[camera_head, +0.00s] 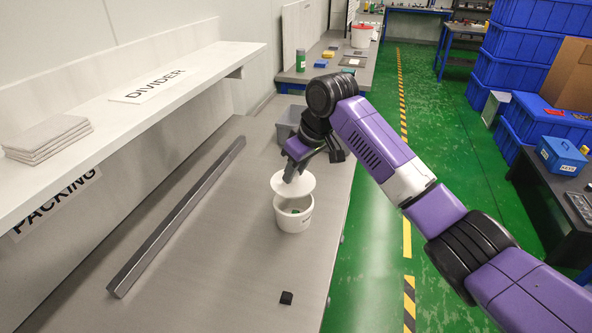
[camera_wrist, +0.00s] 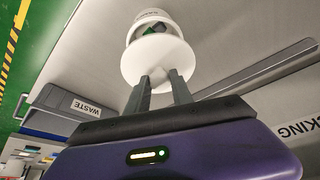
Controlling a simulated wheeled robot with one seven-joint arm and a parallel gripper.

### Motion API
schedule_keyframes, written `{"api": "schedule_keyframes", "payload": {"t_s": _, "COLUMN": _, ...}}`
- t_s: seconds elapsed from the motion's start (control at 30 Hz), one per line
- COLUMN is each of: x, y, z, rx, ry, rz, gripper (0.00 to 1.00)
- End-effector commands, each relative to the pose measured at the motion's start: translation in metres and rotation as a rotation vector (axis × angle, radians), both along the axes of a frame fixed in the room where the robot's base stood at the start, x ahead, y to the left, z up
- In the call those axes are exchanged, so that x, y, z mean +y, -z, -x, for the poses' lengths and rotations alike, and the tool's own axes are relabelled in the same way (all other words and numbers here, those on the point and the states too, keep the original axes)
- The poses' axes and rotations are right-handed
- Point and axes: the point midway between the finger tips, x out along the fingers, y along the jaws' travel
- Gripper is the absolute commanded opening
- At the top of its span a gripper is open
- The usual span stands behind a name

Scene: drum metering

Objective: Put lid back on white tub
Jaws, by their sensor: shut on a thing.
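The white tub (camera_head: 294,220) stands upright on the grey bench, its mouth partly uncovered at the front. Small green and dark pieces show inside it; the tub also appears in the wrist view (camera_wrist: 150,15). My gripper (camera_head: 291,174) is shut on the round white lid (camera_head: 305,186) and holds it over the back part of the tub, offset from the rim. In the wrist view the lid (camera_wrist: 150,66) is at my gripper's fingertips (camera_wrist: 166,76), covering part of the tub. I cannot tell whether the lid touches the rim.
A long dark bar (camera_head: 178,216) lies on the bench to the left. A small black block (camera_head: 286,298) lies in front of the tub. A grey bin (camera_head: 287,119), marked WASTE in the wrist view (camera_wrist: 60,103), stands behind. A shelf (camera_head: 120,115) overhangs the left side.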

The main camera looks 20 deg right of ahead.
Motion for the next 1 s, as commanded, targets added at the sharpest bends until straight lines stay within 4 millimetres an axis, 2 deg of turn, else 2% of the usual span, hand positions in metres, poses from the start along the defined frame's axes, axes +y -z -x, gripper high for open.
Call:
{"api": "schedule_keyframes", "payload": {"t_s": 0.03, "x": -0.001, "y": 0.009, "z": 0.0, "rx": 0.0, "ry": 0.0, "rz": 0.001, "gripper": 0.0}}
{"api": "schedule_keyframes", "payload": {"t_s": 0.2, "x": -0.001, "y": 0.024, "z": 0.0, "rx": -0.001, "ry": 0.001, "rz": -0.001, "gripper": 0.0}}
{"api": "schedule_keyframes", "payload": {"t_s": 0.5, "x": 0.0, "y": 0.043, "z": 0.0, "rx": -0.002, "ry": 0.001, "rz": -0.001, "gripper": 0.0}}
{"api": "schedule_keyframes", "payload": {"t_s": 1.0, "x": 0.0, "y": 0.048, "z": 0.0, "rx": -0.001, "ry": 0.0, "rz": 0.0, "gripper": 0.0}}
